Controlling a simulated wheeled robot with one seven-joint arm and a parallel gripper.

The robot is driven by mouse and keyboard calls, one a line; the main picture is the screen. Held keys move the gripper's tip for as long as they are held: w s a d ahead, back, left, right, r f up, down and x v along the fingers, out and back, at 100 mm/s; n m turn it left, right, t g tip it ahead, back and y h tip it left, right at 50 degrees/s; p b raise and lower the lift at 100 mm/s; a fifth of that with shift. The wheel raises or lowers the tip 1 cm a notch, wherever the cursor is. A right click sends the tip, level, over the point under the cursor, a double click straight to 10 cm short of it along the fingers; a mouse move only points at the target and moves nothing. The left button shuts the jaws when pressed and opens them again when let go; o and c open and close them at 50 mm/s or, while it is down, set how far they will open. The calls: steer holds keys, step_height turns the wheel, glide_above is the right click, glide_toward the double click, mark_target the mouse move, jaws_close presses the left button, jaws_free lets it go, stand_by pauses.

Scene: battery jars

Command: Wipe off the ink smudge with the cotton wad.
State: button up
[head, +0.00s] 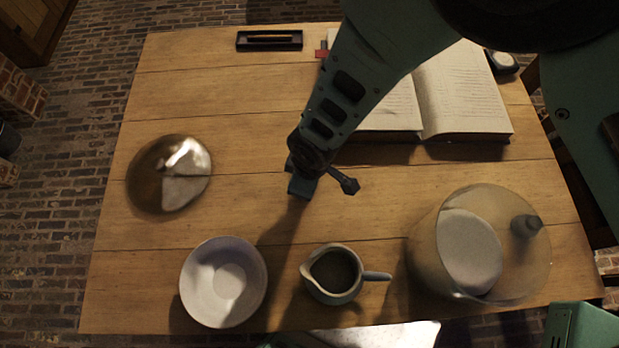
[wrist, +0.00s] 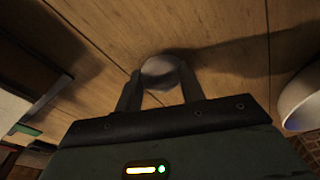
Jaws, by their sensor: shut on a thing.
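My gripper (wrist: 160,88) is shut on a pale, rounded cotton wad (wrist: 160,72), which shows between the two fingertips in the wrist view. The wad is close over the wooden table; I cannot tell whether it touches the wood. In the head view my gripper (head: 318,187) is over the middle of the table, and my arm hides the wad. I cannot make out the ink smudge in either view; dark shadows lie on the boards around my gripper.
On the table (head: 235,120) are a shiny round dish (head: 150,185) at left, a white bowl (head: 197,285), a small jug (head: 318,292), a large clear jar (head: 428,250), an open book (head: 465,90) and a dark pen tray (head: 243,41).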

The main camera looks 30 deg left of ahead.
mark_target(262, 190)
steer(key=shift+s+a+b, duration=0.35)
steer(key=shift+s+a, duration=0.15)
steer(key=shift+a, duration=0.4)
steer(key=shift+s+a+b, duration=0.3)
steer(key=shift+s+a, duration=0.25)
steer(key=shift+a, duration=0.35)
steer(key=shift+s+a+b, duration=0.35)
steer(key=shift+s+a, duration=0.15)
steer(key=shift+a, duration=0.4)
steer(key=shift+s+a+f+b, duration=0.1)
steer(key=shift+s+a+b, duration=0.3)
steer(key=shift+a, duration=0.25)
steer(key=shift+s+a+f+b, duration=0.1)
steer(key=shift+s+a+b, duration=0.25)
steer(key=shift+a, duration=0.3)
steer(key=shift+s+a+r, duration=0.1)
steer(key=shift+a+r, duration=0.05)
steer(key=shift+r, duration=0.05)
steer(key=shift+w+d+f+p, duration=0.15)
steer(key=shift+w+d, duration=0.5)
steer(key=shift+d, duration=0.45)
steer(key=shift+w+d+p, duration=0.15)
steer(key=shift+w+d, duration=0.45)
steer(key=shift+d, duration=0.55)
steer(key=shift+w+d+f+p, duration=0.15)
steer(key=shift+w+d, duration=0.5)
steer(key=shift+d, duration=0.45)
